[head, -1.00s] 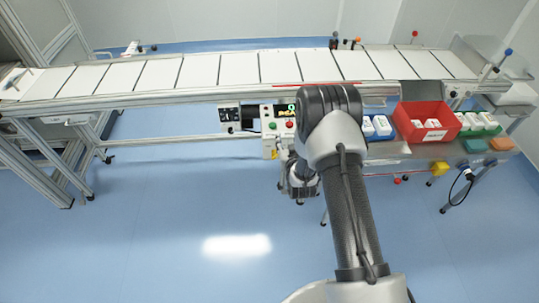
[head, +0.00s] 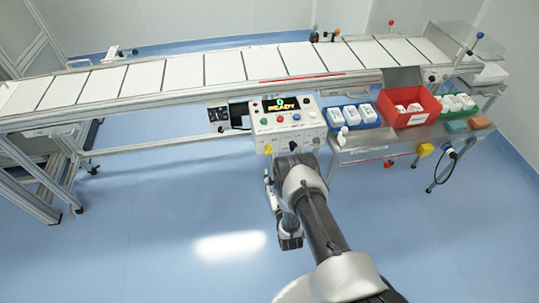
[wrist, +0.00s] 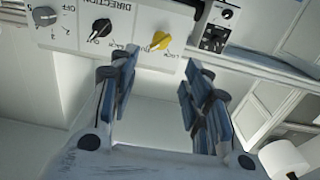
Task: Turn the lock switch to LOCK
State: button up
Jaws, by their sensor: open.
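In the wrist view, a yellow-handled rotary switch (wrist: 160,41) sits on a pale panel, with small inverted labels around it that look like they include LOCK. Its handle is slanted; which label it points at I cannot tell. In the head view, a small yellow spot (head: 268,149) shows on the front of the control box (head: 288,122). My gripper (wrist: 160,74) is open, its two blue-padded fingers apart and empty, below the switch in the wrist view and not visibly touching it. In the head view my gripper is small and partly unclear below the box.
A black DIRECTION knob (wrist: 101,28) and a grey knob (wrist: 45,15) sit left of the yellow switch. The box display (head: 281,105) reads READY. A conveyor (head: 200,75) runs behind. A red bin (head: 430,111) and blue bin (head: 336,117) stand right. Floor left is clear.

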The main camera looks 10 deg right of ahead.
aim_at(270, 152)
jog(key=w+b, duration=0.3)
jog(key=w, duration=0.9)
